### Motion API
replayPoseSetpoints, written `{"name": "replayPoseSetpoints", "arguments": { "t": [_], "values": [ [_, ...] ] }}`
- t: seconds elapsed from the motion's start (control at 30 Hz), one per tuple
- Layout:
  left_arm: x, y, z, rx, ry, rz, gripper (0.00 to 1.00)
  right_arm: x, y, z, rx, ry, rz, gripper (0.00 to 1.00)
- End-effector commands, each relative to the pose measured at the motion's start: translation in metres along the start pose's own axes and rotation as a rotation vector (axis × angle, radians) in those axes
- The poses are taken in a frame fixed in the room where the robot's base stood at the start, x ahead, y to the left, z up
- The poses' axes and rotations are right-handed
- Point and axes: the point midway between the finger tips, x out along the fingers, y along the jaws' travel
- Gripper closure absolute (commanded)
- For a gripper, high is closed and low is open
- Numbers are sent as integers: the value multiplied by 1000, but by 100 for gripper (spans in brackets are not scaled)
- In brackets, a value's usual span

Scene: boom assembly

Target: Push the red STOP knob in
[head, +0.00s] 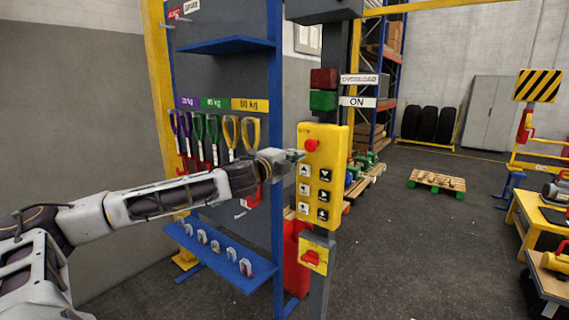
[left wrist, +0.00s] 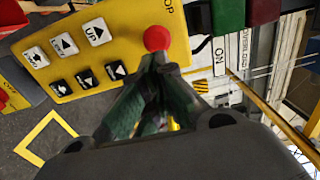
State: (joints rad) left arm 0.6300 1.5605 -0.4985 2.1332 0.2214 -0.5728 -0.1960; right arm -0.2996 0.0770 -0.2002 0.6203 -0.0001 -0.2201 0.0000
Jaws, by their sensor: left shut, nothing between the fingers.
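The red STOP knob (head: 311,145) sits at the top of the yellow control box (head: 333,160), above several arrow buttons. My left gripper (head: 299,154) comes in from the left, shut and empty, with its fingertips just left of the knob. In the left wrist view the round red knob (left wrist: 157,38) shows directly beyond the closed fingertips (left wrist: 160,62). I cannot tell whether the tips touch it. The yellow box face (left wrist: 110,50) is tilted in that view. My right gripper is not in view.
A blue rack with hanging slings (head: 215,135) and a shelf of shackles (head: 215,255) stands left of the box post. A red switch on a yellow plate (head: 313,257) is below the box. Red and green lamps (head: 324,90) are above. Open floor lies to the right.

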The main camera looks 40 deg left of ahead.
Motion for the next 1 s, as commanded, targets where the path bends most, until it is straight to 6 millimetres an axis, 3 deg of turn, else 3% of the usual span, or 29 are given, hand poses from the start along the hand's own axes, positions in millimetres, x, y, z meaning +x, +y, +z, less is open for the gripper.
{"name": "replayPoseSetpoints", "arguments": {
  "t": [0.57,1.0],
  "values": [
    [-26,1,0,2,-1,0,100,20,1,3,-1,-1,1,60],
    [-45,1,1,2,-1,0,100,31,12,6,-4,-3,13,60]
  ]
}}
